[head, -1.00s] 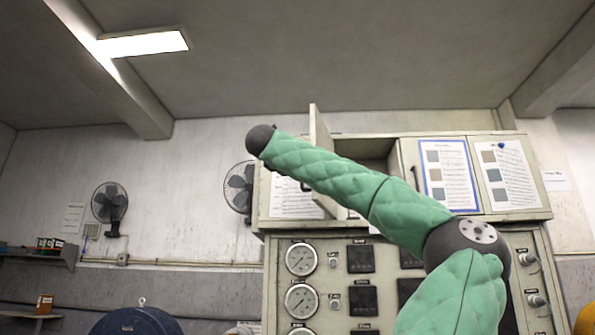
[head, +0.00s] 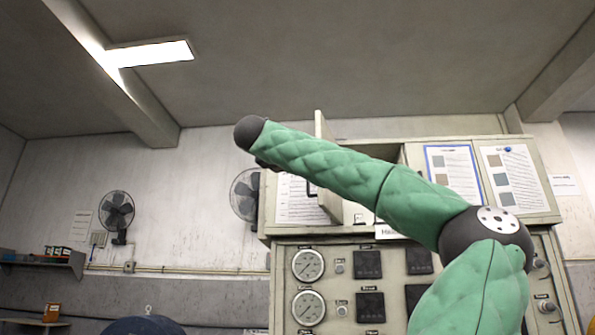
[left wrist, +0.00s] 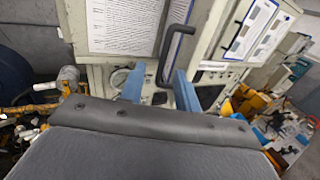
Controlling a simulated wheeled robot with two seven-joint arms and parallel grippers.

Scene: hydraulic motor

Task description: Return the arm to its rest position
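A green padded arm of mine (head: 400,200) crosses the head view from the lower right to a dark rounded end (head: 250,132) at upper left; I cannot tell from this view which arm it is. No gripper fingers show clearly in the head view. In the left wrist view my left gripper (left wrist: 160,85) has its two blue fingers apart. The dark bar handle (left wrist: 172,50) of a cabinet door appears between and above them. I cannot tell whether they touch it. My right gripper is not seen.
The upper cabinet door (head: 326,165) stands open, swung outward near the green arm. Below it is a panel with gauges (head: 308,265). Fans (head: 117,211) and a shelf (head: 45,262) are on the left wall. Orange and white items (left wrist: 255,100) lie at right in the wrist view.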

